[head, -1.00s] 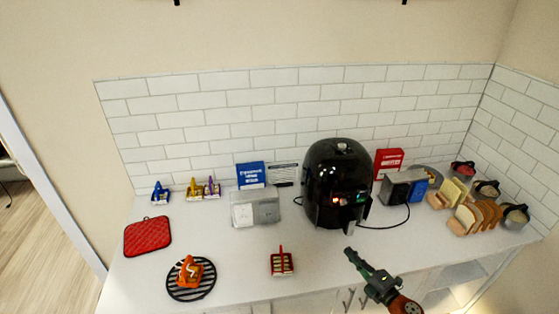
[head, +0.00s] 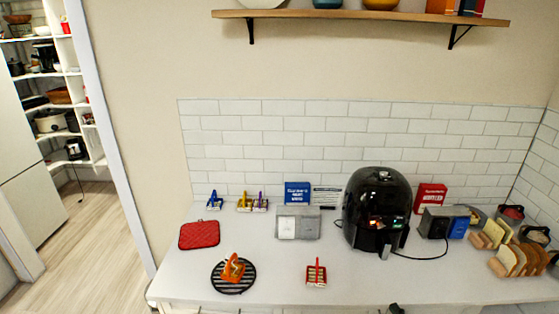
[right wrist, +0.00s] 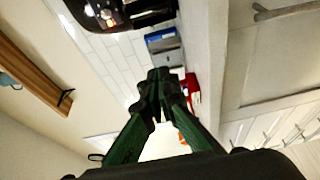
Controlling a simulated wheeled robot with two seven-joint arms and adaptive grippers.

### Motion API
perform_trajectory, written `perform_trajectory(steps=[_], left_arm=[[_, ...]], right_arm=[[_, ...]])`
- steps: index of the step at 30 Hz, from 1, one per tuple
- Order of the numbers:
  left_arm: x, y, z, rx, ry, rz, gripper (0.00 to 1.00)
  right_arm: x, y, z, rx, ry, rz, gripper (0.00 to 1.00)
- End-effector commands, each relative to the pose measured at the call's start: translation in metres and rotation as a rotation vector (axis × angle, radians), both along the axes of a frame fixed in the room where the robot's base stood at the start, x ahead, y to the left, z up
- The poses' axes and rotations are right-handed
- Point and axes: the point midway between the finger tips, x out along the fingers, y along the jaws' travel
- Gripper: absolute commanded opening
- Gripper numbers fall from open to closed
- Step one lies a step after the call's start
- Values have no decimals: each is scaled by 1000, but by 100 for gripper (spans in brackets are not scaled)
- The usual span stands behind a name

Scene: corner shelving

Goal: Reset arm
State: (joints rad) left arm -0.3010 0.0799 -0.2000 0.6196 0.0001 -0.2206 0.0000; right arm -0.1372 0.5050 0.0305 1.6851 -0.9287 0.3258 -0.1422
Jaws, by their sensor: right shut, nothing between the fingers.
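My right gripper (head: 396,309) shows only as a small dark tip at the bottom edge of the head view, below the counter's front. In the right wrist view its green and black fingers (right wrist: 158,82) meet at the tips, shut and empty. It touches nothing that I can see. My left gripper is not in view.
The white counter (head: 270,262) carries a black air fryer (head: 377,210), a red mat (head: 199,235), a black striped trivet (head: 221,283) with an orange item, a red-handled item (head: 316,273) and bread slices in a rack (head: 515,260). A wooden shelf (head: 360,16) hangs above.

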Motion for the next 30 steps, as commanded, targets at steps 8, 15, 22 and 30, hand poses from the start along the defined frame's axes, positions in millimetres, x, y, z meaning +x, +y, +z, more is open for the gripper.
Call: perform_trajectory(steps=[8,15,22,30], left_arm=[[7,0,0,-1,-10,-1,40],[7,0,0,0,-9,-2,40],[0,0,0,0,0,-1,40],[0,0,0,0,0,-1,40]], right_arm=[[-5,-23,-41,79,72,-68,0],[-12,-44,-98,185,171,-147,0],[-33,-66,-185,326,316,-266,0],[-114,-83,-354,567,601,-515,0]])
